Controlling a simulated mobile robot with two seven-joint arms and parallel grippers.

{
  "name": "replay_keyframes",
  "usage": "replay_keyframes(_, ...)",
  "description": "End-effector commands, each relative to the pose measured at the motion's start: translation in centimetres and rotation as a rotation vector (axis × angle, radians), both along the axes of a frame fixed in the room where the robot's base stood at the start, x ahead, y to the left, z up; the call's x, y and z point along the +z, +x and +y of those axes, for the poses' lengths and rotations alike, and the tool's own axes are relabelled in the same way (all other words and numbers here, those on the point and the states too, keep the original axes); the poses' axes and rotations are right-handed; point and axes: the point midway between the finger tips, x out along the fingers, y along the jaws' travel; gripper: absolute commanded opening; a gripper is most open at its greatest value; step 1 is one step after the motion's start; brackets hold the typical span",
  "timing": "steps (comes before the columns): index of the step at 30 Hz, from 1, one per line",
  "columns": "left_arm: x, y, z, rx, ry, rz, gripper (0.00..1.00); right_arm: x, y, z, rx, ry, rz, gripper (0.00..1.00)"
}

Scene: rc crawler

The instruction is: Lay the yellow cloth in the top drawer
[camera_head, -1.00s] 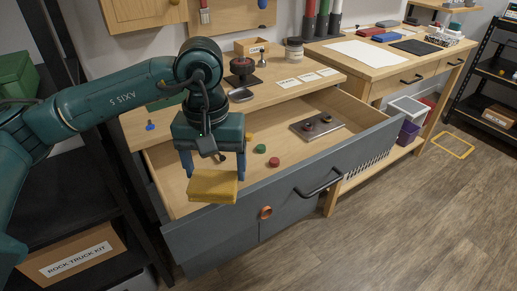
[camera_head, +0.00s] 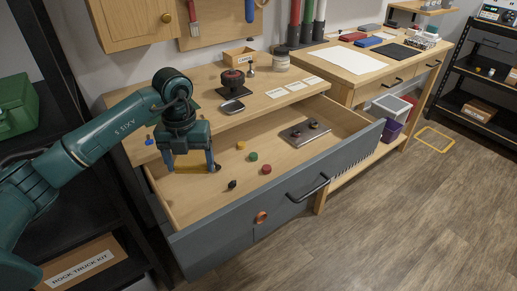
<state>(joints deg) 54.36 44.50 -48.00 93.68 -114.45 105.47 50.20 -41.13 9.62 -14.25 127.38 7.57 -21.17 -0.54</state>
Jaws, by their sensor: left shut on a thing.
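The yellow cloth (camera_head: 192,169) shows as a folded yellow piece between the fingers of my left gripper (camera_head: 190,166), which is shut on it. The gripper body hides part of the cloth. The top drawer (camera_head: 262,203) is pulled open, with a grey front and a pale wooden inside. My left gripper points down over the drawer's left part, near the worktop edge. I cannot tell whether the cloth touches the drawer floor. My right gripper is not in view.
In the drawer lie a red knob (camera_head: 266,169), a green knob (camera_head: 253,156), a small black piece (camera_head: 232,184) and a metal plate (camera_head: 305,133) with knobs. The worktop (camera_head: 262,98) behind holds a tray and a red-topped device (camera_head: 232,82).

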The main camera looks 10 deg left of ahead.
Motion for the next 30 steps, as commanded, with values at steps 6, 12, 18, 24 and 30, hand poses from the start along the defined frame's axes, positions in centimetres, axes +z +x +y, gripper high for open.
replay_keyframes(6,-0.9,0.3,1.8,0.466,-0.001,0.000,0.54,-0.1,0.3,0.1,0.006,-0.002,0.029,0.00)
replay_keyframes(12,-1.4,0.4,2.4,0.623,0.001,-0.002,0.54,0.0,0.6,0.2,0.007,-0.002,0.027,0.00)
replay_keyframes(18,-2.8,0.4,2.4,0.631,0.001,0.002,0.54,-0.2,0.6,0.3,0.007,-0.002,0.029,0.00)
replay_keyframes(24,-6.0,0.4,2.4,0.629,0.001,0.002,0.54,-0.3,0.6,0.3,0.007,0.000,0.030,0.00)
replay_keyframes(30,-8.1,0.4,2.4,0.628,0.001,0.002,0.54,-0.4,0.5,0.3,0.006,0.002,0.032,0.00)
